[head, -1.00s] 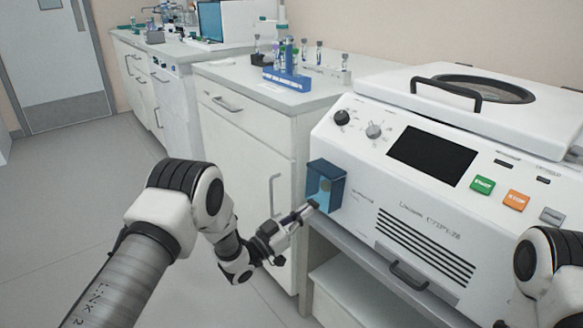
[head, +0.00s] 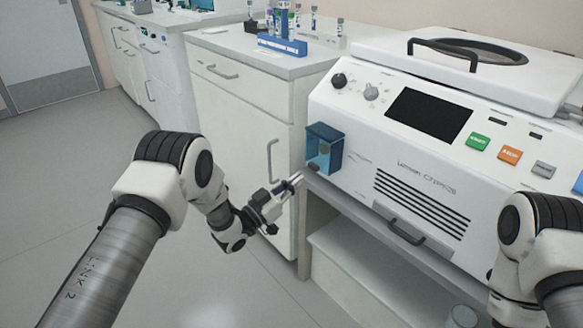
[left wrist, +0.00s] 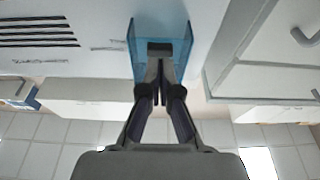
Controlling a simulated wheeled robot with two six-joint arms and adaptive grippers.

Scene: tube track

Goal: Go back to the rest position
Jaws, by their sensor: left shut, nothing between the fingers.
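My left gripper (head: 294,183) is shut and empty in the head view, just left of and below a blue open-fronted box (head: 324,147) on the front of the white centrifuge (head: 420,190). A gap shows between the fingertips and the box there. In the left wrist view the shut fingers (left wrist: 160,65) point toward the same blue box (left wrist: 176,40), which looks upside down. My right arm shows at the right edge of the head view, but its gripper is out of the picture.
A white cabinet (head: 240,135) stands behind my left gripper, with a blue tube rack (head: 282,46) on top. An open shelf (head: 370,270) lies under the centrifuge, with a clear container (head: 463,317) low by my right arm. The floor (head: 60,170) at left is clear.

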